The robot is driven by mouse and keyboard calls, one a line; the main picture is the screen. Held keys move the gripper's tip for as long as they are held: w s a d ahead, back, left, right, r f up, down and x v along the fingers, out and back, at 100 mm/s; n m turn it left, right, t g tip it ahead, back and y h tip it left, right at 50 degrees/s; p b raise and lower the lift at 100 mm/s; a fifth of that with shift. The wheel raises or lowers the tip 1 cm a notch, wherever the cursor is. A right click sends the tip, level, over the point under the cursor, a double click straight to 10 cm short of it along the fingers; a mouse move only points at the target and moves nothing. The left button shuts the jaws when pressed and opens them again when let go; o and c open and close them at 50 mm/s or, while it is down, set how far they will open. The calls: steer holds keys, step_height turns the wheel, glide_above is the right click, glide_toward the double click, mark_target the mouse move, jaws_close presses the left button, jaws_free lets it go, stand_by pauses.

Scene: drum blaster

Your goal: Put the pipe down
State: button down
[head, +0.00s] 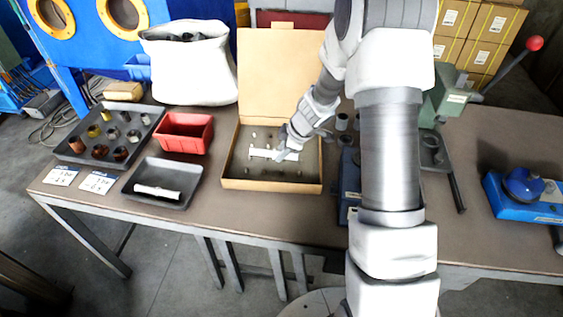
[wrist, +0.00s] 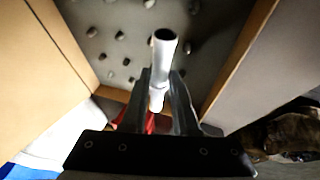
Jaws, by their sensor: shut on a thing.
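A white pipe (head: 260,153) is held over the open cardboard box (head: 229,184) in the head view. My gripper (head: 284,151) is shut on it. In the wrist view the pipe (wrist: 162,60) stands out between the two fingers of my gripper (wrist: 161,82), its open dark end facing the camera. The box's grey floor (wrist: 120,30) has several small pegs below the pipe. I cannot tell exactly how high the pipe is above them. A second white pipe (head: 157,191) lies in a small dark tray (head: 180,165).
A red bin (head: 185,131) stands left of the box, with a dark tray of several metal parts (head: 108,138) beyond it. The box lid (head: 272,75) stands up behind. Green press equipment (head: 440,105) is right of my arm. Bare table shows at the front edge.

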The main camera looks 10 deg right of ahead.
mark_target(278, 167)
steer(key=shift+f+b, duration=1.05)
steer(key=shift+f, duration=1)
steer(key=shift+f, duration=0.2)
steer(key=c, duration=0.7)
jaws_free()
steer(key=shift+f, duration=0.1)
steer(key=shift+s, duration=0.1)
